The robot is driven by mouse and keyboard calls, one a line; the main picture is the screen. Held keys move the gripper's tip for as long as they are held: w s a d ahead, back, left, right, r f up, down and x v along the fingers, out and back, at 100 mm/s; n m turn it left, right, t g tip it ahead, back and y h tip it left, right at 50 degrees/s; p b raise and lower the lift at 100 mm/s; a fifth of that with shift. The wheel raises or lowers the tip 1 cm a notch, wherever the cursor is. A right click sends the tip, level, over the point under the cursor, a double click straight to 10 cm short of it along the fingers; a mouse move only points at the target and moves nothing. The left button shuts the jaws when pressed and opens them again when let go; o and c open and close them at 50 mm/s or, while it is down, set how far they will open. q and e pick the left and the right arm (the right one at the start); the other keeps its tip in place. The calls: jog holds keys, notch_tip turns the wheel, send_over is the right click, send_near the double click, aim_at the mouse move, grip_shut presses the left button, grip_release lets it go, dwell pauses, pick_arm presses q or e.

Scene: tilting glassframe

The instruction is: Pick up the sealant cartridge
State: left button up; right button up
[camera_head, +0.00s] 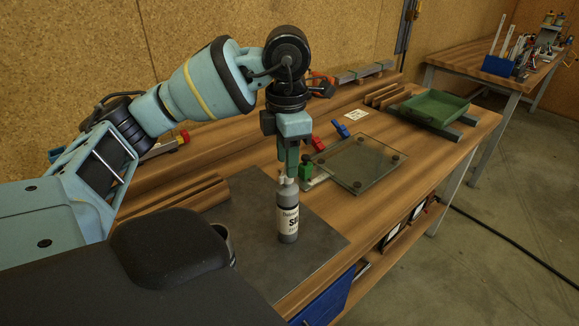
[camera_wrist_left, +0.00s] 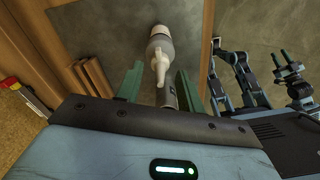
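The sealant cartridge (camera_head: 288,212) is a grey bottle with a white label and a pale nozzle. It stands upright on the dark mat (camera_head: 318,240) on the workbench. My left gripper (camera_head: 291,172) points down right over its nozzle in the head view. In the left wrist view the two green fingers of my left gripper (camera_wrist_left: 156,88) are apart, with the cartridge's pale nozzle (camera_wrist_left: 160,66) showing between and beyond them. I cannot tell whether a finger touches it.
A glass pane (camera_head: 361,164) with dark round pads lies right of the gripper, beside red and blue clamps. A green tray (camera_head: 434,106) stands at the far right end. Wooden strips (camera_head: 190,200) lie left of the mat. The mat around the cartridge is clear.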

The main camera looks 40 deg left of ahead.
pick_arm(q)
jog(key=shift+f, duration=0.3)
grip_shut()
dwell(1.3)
